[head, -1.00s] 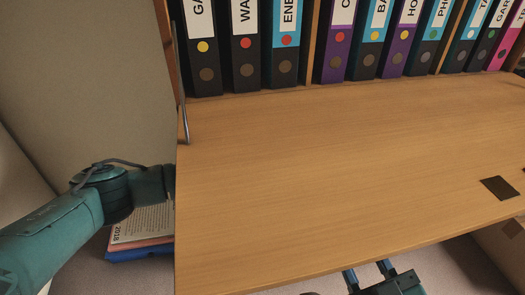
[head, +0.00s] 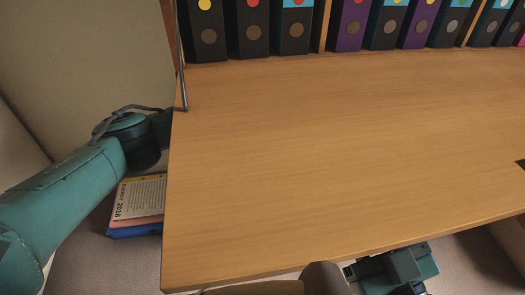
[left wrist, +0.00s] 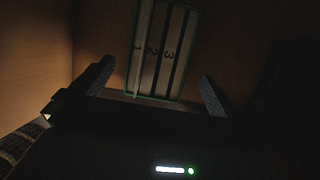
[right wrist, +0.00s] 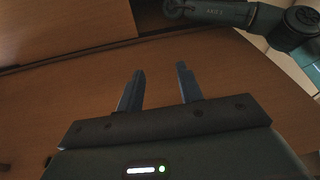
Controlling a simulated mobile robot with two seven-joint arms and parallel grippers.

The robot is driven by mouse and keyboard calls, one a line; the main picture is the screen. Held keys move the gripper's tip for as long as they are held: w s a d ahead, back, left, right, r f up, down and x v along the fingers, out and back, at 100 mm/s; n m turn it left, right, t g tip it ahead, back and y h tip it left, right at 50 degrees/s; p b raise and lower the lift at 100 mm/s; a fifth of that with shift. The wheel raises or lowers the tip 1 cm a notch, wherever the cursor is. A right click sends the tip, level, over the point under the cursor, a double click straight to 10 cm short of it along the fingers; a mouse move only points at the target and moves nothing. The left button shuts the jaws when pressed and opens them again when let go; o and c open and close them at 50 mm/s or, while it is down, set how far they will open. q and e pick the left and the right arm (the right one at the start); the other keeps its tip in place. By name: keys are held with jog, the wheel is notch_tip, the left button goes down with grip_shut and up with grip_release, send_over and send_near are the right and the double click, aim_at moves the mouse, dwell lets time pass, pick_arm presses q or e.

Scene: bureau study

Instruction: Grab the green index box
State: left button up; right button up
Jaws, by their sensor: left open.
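The green index box (left wrist: 185,62) shows in the left wrist view as a green-edged case with pale cards numbered 1, 2 and 3. It stands inside a dark wooden compartment. My left gripper (left wrist: 156,72) is open, with its fingers spread to either side of the box's near end; I cannot tell whether the box is between them or beyond them. In the head view the left gripper is hidden behind the desk.
The wooden desk top (head: 330,150) is clear in the middle. Several ring binders (head: 293,28) stand along its back. A metal stay (head: 180,60) rises at its left edge. Papers and a blue folder (head: 140,205) lie left of the desk, under my left arm.

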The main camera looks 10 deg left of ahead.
pick_arm(q)
jog(key=b+x, duration=0.1)
jog(key=x, duration=0.1)
jog(key=shift+w+f+b, duration=0.2)
jog(key=shift+f+b, duration=0.05)
jog(key=shift+b, duration=0.05)
jog(key=shift+b+x, duration=0.65)
jog(key=shift+x, duration=0.5)
jog(key=shift+w+a+f, duration=0.1)
jog(key=shift+w, duration=0.1)
pick_arm(e)
jog(key=r+n+y, duration=0.1)
jog(key=w+r+t+y, duration=0.1)
jog(key=shift+r+n, duration=0.3)
jog(key=shift+n, duration=0.1)
pick_arm(q)
jog(key=c, duration=1.1)
jog(key=shift+c, duration=0.4)
